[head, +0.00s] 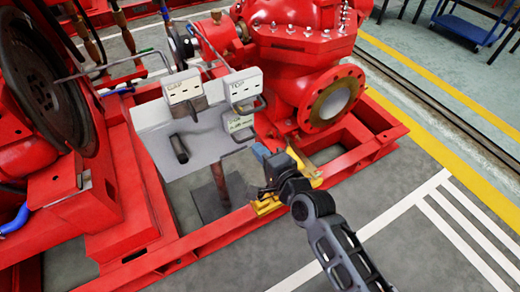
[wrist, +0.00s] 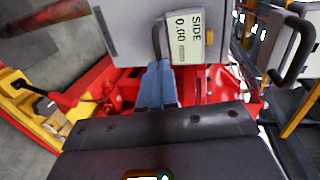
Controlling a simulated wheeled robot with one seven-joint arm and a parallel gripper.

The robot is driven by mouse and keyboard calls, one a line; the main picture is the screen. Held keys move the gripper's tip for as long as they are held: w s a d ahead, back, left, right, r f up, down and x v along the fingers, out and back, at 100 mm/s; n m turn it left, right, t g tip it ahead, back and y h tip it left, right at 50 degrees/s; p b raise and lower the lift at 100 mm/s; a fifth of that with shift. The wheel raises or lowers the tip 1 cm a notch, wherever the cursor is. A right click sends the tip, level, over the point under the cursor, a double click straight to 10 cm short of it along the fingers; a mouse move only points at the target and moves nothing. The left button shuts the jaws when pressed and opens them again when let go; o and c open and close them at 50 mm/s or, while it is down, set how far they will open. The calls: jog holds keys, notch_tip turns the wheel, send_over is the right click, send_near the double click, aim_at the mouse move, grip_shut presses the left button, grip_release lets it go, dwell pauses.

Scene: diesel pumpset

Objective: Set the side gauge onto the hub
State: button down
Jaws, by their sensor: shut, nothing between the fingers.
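The side gauge (head: 239,124) is a pale box with a yellowish label, low on the right of a grey board, below the TOP gauge. In the wrist view the side gauge's label (wrist: 183,38) reads SIDE 0.00 mm, with a dark handle beside it. My gripper (head: 260,152) has blue fingers, just below and right of the side gauge. In the wrist view my gripper (wrist: 158,72) is shut and empty, its tips close to the handle's lower end; I cannot tell if they touch. I cannot tell for sure which part is the hub.
The grey board (head: 205,145) also carries the GAP gauge (head: 185,88), the TOP gauge (head: 244,86) and a dark peg (head: 179,148). A large dark wheel (head: 45,70) is at left, a red pump (head: 300,50) behind.

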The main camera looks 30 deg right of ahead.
jog(key=v, duration=1)
jog(key=shift+s, duration=0.15)
jog(key=s+r+n, duration=0.3)
jog(key=s+n, duration=0.3)
jog(key=s, duration=0.5)
jog(key=s+r+n, duration=0.3)
jog(key=s+n, duration=0.3)
jog(key=s, duration=0.5)
jog(key=s+r+n, duration=0.6)
jog(key=r, duration=0.1)
notch_tip(320, 180, up, 16)
jog(key=p, duration=1.6)
jog(key=shift+g, duration=0.3)
